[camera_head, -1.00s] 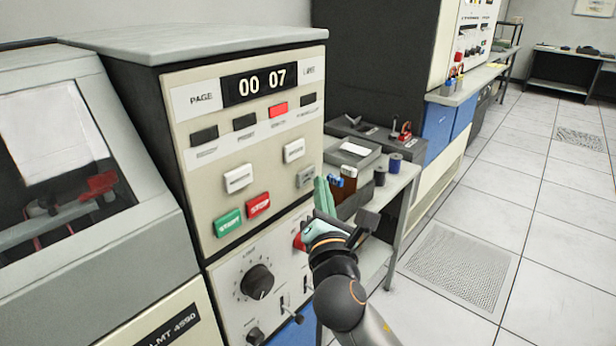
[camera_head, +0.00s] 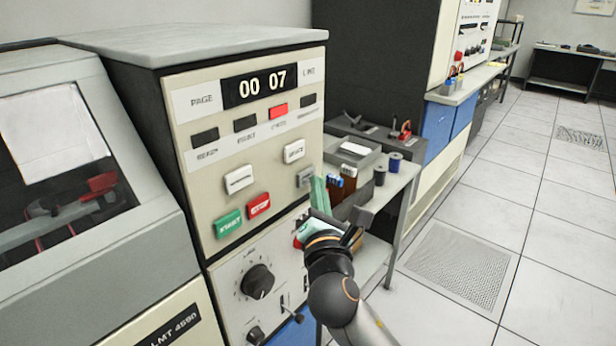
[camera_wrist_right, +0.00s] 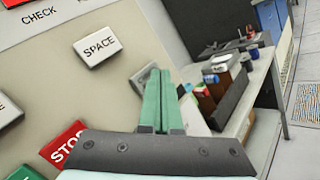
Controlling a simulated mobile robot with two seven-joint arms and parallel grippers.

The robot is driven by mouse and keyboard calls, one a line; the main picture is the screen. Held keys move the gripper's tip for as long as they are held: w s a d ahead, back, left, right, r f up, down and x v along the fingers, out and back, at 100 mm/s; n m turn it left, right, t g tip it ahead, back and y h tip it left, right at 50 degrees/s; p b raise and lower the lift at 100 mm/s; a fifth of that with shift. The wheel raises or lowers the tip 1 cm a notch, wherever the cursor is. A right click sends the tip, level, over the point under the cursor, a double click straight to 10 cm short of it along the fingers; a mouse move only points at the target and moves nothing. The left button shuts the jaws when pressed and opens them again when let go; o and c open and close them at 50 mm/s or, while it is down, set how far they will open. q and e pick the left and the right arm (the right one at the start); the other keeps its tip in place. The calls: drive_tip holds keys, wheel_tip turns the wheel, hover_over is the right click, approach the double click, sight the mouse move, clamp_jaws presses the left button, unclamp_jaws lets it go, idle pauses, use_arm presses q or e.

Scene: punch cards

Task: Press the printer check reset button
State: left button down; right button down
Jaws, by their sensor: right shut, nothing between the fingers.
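The printer's control panel (camera_head: 290,218) carries a pale SPACE button (camera_head: 294,151), another pale button (camera_head: 239,179), a green START button (camera_head: 228,223) and a red STOP button (camera_head: 259,206). A smaller grey button (camera_head: 305,178) sits below SPACE, its label unreadable. My right gripper (camera_head: 318,182) is shut and empty, its teal fingers upright beside the grey button. In the right wrist view, the fingertips (camera_wrist_right: 162,76) partly cover the grey button (camera_wrist_right: 143,78); I cannot tell whether they touch it. SPACE (camera_wrist_right: 98,46) lies up and left of the fingers. My left gripper is not in view.
The red lamp (camera_head: 278,111) in the row above the buttons is bright; the others look dark. A knob (camera_head: 257,281) and switches are lower on the panel. A side table (camera_head: 400,181) with spools and boxes stands close right of the gripper. Open floor lies farther right.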

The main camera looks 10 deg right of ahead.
drive_tip(key=shift+w+a, duration=0.25)
drive_tip(key=shift+w, duration=0.1)
idle(0.4)
drive_tip(key=shift+s+d+p, duration=0.1)
drive_tip(key=shift+s+p, duration=0.05)
drive_tip(key=shift+p, duration=0.15)
drive_tip(key=shift+s+d+p, duration=0.35)
drive_tip(key=shift+s+d, duration=0.1)
drive_tip(key=shift+s, duration=0.05)
drive_tip(key=s+d+p, duration=0.1)
drive_tip(key=s, duration=0.1)
drive_tip(key=s+d+p, duration=0.1)
drive_tip(key=s+d, duration=0.1)
idle(0.5)
idle(0.5)
